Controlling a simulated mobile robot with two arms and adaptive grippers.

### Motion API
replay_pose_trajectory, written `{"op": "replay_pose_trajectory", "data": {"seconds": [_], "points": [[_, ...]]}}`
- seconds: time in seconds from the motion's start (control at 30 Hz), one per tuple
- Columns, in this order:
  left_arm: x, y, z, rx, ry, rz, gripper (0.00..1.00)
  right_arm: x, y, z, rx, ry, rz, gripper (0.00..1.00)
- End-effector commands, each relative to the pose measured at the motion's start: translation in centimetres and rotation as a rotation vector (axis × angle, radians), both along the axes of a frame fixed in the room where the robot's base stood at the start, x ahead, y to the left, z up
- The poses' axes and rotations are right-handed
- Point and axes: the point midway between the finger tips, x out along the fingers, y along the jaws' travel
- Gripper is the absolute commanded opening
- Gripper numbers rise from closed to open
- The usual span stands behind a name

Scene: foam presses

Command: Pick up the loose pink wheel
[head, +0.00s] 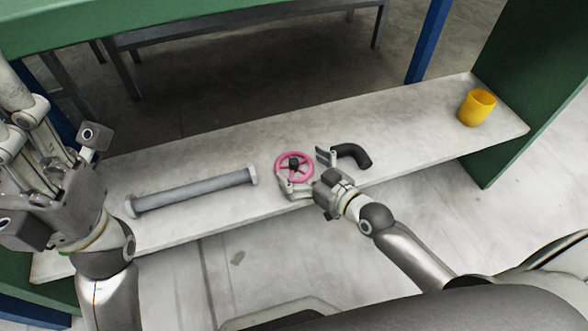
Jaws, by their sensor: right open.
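The pink wheel (294,153) has a thin round rim and a dark hub, and sits on the pale shelf near its middle. My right gripper (306,171) is open, just below and to the right of the wheel. One finger is at the wheel's lower edge and the other is to its right. I cannot tell whether either finger touches the wheel. My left gripper (57,180) is raised at the left edge, close to the camera and far from the wheel. Its fingertips are not clear.
A grey bar with flanged ends (192,191) lies left of the wheel on the shelf (400,122). A black curved pipe (354,155) lies close to the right gripper. A yellow cup (476,108) stands at the right end, near a green panel (525,80).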

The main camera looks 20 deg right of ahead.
Motion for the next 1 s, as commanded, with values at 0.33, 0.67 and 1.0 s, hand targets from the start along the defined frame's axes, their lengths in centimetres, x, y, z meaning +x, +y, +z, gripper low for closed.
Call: {"op": "replay_pose_trajectory", "data": {"seconds": [0.33, 0.67, 1.0], "points": [[-0.11, -0.06, 0.35, 0.001, -0.019, 0.002, 0.40, 1.21, 0.56, -0.29, -0.002, 0.001, 0.000, 1.00], [-0.11, -0.08, 0.33, 0.002, -0.020, 0.001, 0.40, 1.19, 0.56, -0.30, -0.002, 0.001, 0.000, 0.64], [-0.09, -0.02, 0.33, 0.000, -0.017, 0.001, 0.40, 1.23, 0.56, -0.11, -0.001, 0.000, 0.000, 0.58]]}}
